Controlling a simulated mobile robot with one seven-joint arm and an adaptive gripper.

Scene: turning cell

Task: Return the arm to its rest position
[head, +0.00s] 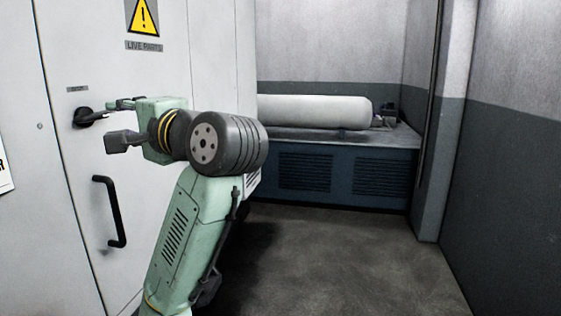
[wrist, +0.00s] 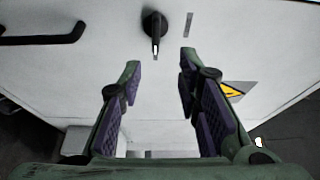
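My arm (head: 180,235) is raised and bent in front of a pale cabinet. My gripper (head: 108,121) is at the left in the head view, close to a black turn handle (head: 84,117) on the cabinet door. In the wrist view my gripper (wrist: 160,75) is open, its two purple-padded fingers well apart with nothing between them. The turn handle (wrist: 154,25) shows beyond the fingertips, near the top. I cannot tell the exact gap between fingertips and handle, but they look apart.
The cabinet door (head: 60,220) carries a black pull bar (head: 111,211) and a yellow warning sign (head: 143,17). A pale cylinder (head: 318,111) lies on a blue-grey bench (head: 330,172) at the back. The floor (head: 350,255) to the right of my arm is clear, up to a wall (head: 515,170).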

